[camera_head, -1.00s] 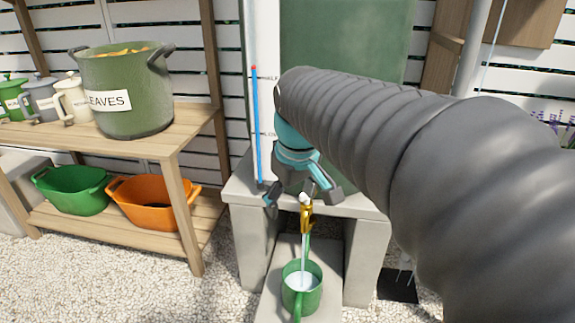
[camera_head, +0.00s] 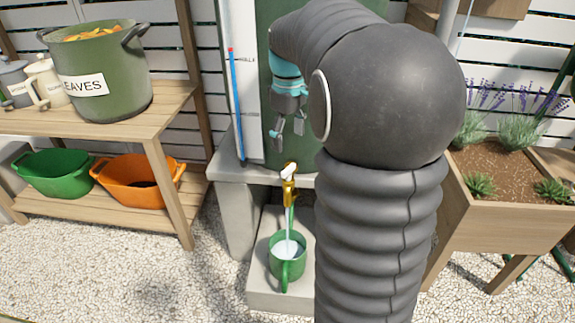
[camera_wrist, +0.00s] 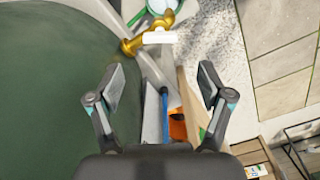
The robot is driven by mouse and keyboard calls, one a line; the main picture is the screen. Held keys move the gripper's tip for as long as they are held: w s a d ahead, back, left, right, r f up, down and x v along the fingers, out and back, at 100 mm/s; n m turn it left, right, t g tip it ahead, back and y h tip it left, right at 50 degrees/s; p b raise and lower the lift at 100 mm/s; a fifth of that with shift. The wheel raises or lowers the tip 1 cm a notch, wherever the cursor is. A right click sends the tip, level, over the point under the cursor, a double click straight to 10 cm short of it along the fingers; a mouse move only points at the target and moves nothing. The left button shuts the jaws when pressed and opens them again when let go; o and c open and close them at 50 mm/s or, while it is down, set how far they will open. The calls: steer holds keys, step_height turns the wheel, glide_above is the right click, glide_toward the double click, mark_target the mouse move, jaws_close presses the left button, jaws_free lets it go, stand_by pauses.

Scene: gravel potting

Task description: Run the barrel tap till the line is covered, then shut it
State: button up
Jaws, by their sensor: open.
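The green barrel (camera_head: 305,150) stands on a concrete support. Its brass tap (camera_head: 289,184) has a white handle, and a pale stream of water runs from it. The stream falls into a green mug (camera_head: 285,268) directly below, which holds pale water. I cannot make out a line inside the mug. My gripper (camera_head: 287,132) is open and empty, above the tap and apart from it, in front of the barrel. In the wrist view the tap (camera_wrist: 148,40) lies beyond my spread fingers (camera_wrist: 160,76), with the mug (camera_wrist: 165,7) partly cut off at the top.
A blue gauge tube (camera_head: 237,110) with a red top runs up a white board left of the barrel. A wooden shelf (camera_head: 160,118) at left holds a LEAVES pot (camera_head: 105,80) and jugs, with green and orange tubs below. A planter (camera_head: 500,210) stands at right.

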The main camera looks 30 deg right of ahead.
mark_target(288, 168)
step_height(288, 168, down, 9)
steer(key=shift+b, duration=0.45)
steer(key=c, duration=1.2)
steer(key=shift+o, duration=0.2)
steer(key=shift+r+m, duration=0.1)
steer(key=shift+m, duration=0.2)
steer(key=m+p, duration=0.2)
steer(key=m, duration=0.3)
steer(key=shift+m, duration=0.3)
steer(key=m+p, duration=0.1)
steer(key=m, duration=0.4)
steer(key=shift+m+p, duration=0.3)
steer(key=shift+p, duration=0.05)
